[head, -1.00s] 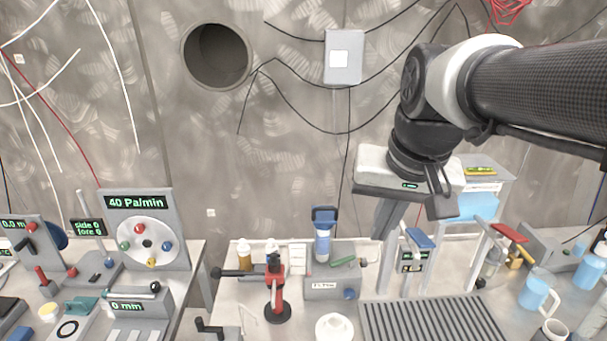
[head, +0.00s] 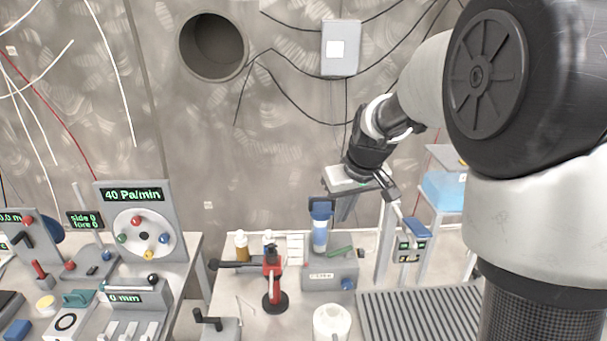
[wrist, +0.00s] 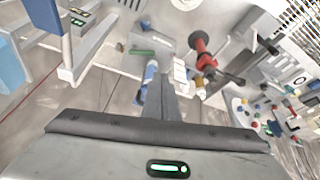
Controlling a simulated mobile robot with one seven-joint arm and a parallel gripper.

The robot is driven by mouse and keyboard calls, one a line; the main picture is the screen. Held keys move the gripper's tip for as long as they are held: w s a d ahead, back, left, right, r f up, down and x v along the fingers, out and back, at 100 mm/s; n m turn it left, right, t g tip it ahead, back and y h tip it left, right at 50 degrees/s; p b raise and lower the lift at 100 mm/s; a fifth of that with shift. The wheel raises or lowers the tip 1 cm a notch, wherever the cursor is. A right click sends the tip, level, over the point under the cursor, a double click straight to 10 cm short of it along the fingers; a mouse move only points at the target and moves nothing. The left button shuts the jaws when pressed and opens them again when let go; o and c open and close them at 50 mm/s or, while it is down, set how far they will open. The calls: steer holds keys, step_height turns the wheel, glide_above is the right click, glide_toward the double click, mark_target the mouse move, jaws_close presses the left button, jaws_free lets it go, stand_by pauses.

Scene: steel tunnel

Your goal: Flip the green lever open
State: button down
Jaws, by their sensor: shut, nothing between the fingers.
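The green lever (head: 340,252) is a short green bar lying nearly flat, slightly tilted, on top of a grey box (head: 318,283) with a small label and a blue knob. In the wrist view the green lever (wrist: 143,53) shows beyond my fingertips, on the grey box (wrist: 140,40). My gripper (head: 343,220) hangs above and behind the box with its fingers pointing down. It is shut and empty, and it looks apart from the lever. In the wrist view the fingers (wrist: 160,85) are together and nothing is held.
A blue-topped bottle-like object (head: 320,232) stands close left of my fingers. A red stand (head: 273,280) with a black arm is further left. A blue-handled post device (head: 414,230) is to the right. A ribbed grey tray (head: 420,312) and white round object (head: 331,321) lie in front.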

steer(key=shift+n+g, duration=0.4)
steer(key=shift+n, duration=0.2)
steer(key=w+x, duration=0.1)
steer(key=x, duration=0.6)
steer(key=w+x, duration=0.2)
steer(key=x, duration=0.6)
steer(key=w+d+r+x, duration=0.1)
steer(key=x, duration=0.6)
steer(key=shift+w+f+p, duration=0.15)
steer(key=shift+w+p, duration=0.2)
steer(key=shift+p, duration=0.05)
steer(key=shift+s, duration=0.1)
